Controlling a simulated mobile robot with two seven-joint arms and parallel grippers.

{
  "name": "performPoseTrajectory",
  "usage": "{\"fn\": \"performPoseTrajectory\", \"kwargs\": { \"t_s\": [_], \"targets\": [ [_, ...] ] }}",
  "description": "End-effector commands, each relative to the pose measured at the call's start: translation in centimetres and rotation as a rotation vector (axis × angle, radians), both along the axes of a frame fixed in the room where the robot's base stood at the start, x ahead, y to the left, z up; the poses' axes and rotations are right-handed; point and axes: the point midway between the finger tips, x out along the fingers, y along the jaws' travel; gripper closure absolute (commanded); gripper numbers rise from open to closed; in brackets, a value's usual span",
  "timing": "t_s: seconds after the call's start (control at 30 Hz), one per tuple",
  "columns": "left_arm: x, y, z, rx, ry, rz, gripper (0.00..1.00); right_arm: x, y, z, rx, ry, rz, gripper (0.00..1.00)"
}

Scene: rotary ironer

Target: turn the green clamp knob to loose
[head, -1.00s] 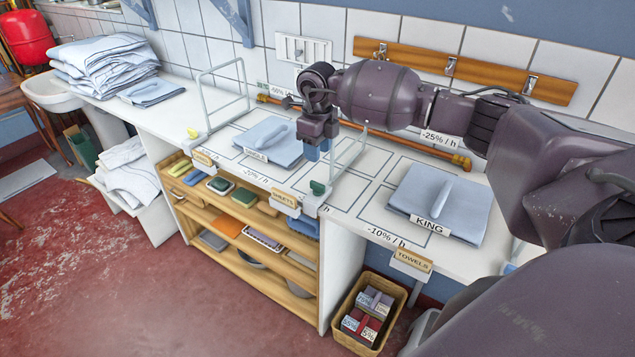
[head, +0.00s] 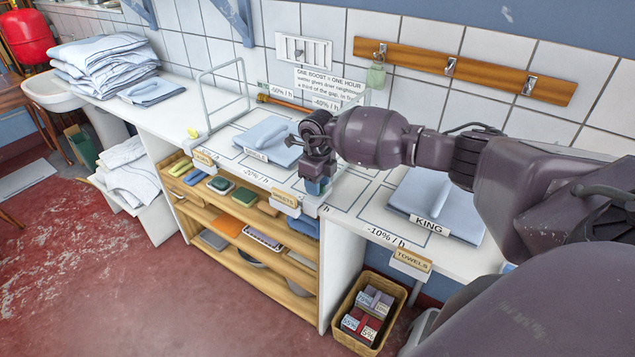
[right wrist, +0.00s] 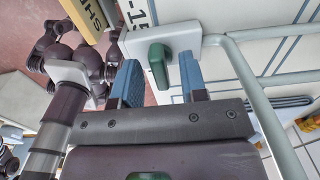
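The green clamp knob (right wrist: 158,66) shows in the right wrist view on a white block (right wrist: 187,38) at the corner of a pale rail (right wrist: 250,85). My right gripper (right wrist: 162,80) is open, with one blue finger on each side of the knob's near end. I cannot tell whether either finger touches it. In the head view my right gripper (head: 317,187) points down at the table's front edge and hides the knob. My left gripper is not in the head view.
The white table (head: 352,205) carries folded linen labelled KING (head: 445,200) at right and another folded piece (head: 268,138) behind the gripper. A wire rail (head: 225,95) stands further left. Wooden shelves (head: 250,235) lie below, and a basket (head: 350,340) stands on the floor.

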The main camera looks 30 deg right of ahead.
Motion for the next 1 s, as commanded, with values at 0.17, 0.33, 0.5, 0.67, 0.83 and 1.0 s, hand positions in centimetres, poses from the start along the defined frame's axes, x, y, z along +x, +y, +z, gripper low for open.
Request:
{"fn": "performPoseTrajectory", "kwargs": {
  "t_s": [0.17, 0.33, 0.5, 0.67, 0.83, 1.0],
  "targets": [
    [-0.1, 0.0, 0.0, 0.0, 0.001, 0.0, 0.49, 0.0, 0.0, 0.0, 0.0, 0.0, 0.0, 0.62],
    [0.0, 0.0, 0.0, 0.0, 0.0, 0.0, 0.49, 0.0, 0.0, 0.0, 0.0, 0.0, 0.0, 0.88],
    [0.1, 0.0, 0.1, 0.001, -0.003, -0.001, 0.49, 0.0, 0.0, 0.0, 0.0, 0.0, 0.0, 1.0],
    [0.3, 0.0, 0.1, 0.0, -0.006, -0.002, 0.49, 0.0, 0.0, 0.0, 0.0, 0.0, 0.01, 1.0],
    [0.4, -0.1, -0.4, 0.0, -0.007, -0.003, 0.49, 0.0, -0.1, -0.1, 0.0, 0.001, 0.058, 1.0],
    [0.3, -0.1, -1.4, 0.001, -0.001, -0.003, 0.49, 0.0, -0.1, -0.2, -0.002, 0.0, 0.161, 1.0]
  ]
}}
